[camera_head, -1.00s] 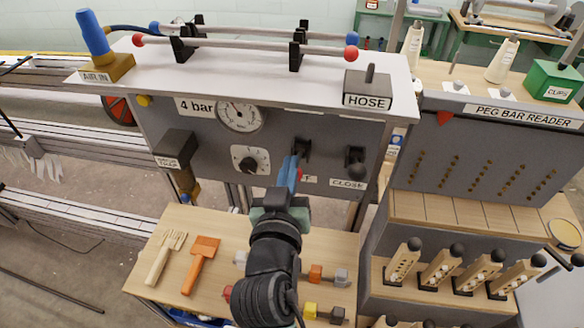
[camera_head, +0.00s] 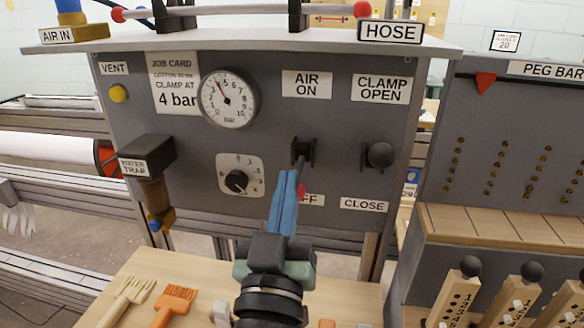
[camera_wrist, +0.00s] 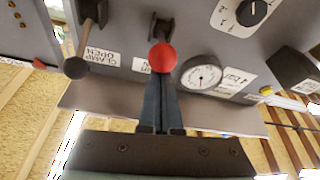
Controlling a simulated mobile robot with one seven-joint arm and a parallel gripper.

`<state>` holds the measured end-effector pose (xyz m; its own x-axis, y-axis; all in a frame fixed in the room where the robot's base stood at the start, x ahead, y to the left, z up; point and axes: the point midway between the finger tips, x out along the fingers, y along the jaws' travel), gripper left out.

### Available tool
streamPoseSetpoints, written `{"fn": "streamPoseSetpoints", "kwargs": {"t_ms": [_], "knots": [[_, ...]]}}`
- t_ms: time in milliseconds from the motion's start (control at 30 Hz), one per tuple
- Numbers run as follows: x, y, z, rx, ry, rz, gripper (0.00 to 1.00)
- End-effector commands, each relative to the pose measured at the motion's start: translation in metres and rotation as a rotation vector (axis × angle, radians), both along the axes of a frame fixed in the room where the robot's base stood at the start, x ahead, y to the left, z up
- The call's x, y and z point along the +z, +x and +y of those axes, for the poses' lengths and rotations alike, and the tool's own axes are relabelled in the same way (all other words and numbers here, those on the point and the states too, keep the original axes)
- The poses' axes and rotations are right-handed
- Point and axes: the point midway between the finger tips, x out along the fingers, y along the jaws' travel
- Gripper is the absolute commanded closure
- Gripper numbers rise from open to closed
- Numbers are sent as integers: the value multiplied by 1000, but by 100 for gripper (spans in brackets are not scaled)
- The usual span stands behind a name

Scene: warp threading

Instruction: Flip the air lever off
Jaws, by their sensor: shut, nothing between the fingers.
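The air lever (camera_head: 301,190) has a red knob and a dark bracket on the grey panel. In the head view its knob sits below the bracket, beside the partly hidden OFF label (camera_head: 314,200); the lever appears tilted down. The AIR ON label (camera_head: 307,84) is above. My gripper (camera_head: 289,174) has blue fingers, closed together and empty, just left of the red knob. In the wrist view, which is upside down, the red knob (camera_wrist: 163,57) is right at the fingertips (camera_wrist: 161,78). I cannot tell whether they touch.
Right of the air lever is the clamp lever with a black knob (camera_head: 379,155). To the left are a round dial (camera_head: 238,181), a pressure gauge (camera_head: 229,98) and the water trap (camera_head: 146,157). A wooden table (camera_head: 190,268) with a fork and brush lies below.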

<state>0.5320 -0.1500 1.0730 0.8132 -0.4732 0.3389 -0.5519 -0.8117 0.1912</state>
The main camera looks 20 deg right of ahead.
Motion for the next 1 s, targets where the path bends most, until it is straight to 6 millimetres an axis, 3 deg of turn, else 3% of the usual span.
{"fn": "streamPoseSetpoints", "kwargs": {"t_ms": [33, 300, 1000], "knots": [[-14, 0, 0, 0, -13, -21, 100], [-26, 1, -1, -1, -81, -120, 100], [-41, 5, -3, 0, -126, -187, 100]]}}
